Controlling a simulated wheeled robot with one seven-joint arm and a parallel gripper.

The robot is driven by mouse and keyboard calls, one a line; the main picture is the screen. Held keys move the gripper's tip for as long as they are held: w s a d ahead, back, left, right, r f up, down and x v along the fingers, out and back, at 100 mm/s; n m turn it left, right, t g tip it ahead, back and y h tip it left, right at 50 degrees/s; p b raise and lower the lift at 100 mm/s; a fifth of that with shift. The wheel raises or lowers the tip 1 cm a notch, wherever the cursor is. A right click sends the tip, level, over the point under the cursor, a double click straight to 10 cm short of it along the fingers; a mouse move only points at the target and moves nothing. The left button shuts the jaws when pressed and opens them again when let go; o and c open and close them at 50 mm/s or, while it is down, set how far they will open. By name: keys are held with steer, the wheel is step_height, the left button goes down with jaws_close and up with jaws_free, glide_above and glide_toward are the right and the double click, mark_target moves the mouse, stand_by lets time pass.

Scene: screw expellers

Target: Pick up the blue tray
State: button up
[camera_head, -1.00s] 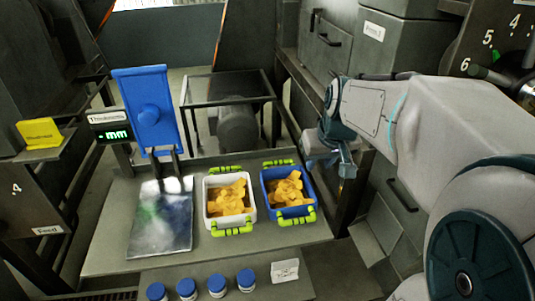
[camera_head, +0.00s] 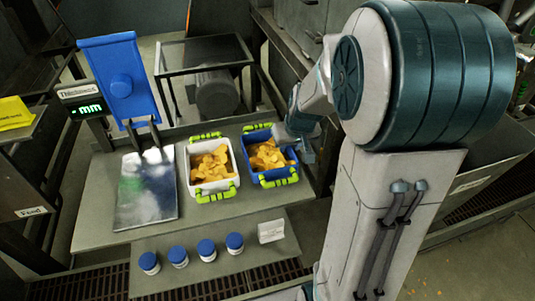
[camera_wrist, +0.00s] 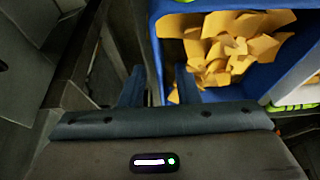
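The blue tray (camera_head: 259,176) has green handles and holds yellow-orange flakes. It stands on the work table, right of a white tray (camera_head: 231,187). My gripper (camera_head: 305,152) is low at its right side in the head view, partly hidden by my arm. In the wrist view the two fingertips (camera_wrist: 160,84) are spread apart at the blue tray's near side wall (camera_wrist: 158,45). One finger appears outside the wall and the other over the tray's inner side. I cannot tell whether either finger touches the tray.
Several blue-lidded jars (camera_head: 178,257) and a small white label block (camera_head: 271,232) stand in front. A flat glossy plate (camera_head: 147,195) lies left of the white tray. A thickness display (camera_head: 86,109) and a blue panel (camera_head: 121,85) stand behind it.

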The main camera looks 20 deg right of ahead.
steer(key=shift+f, duration=0.15)
jaws_close()
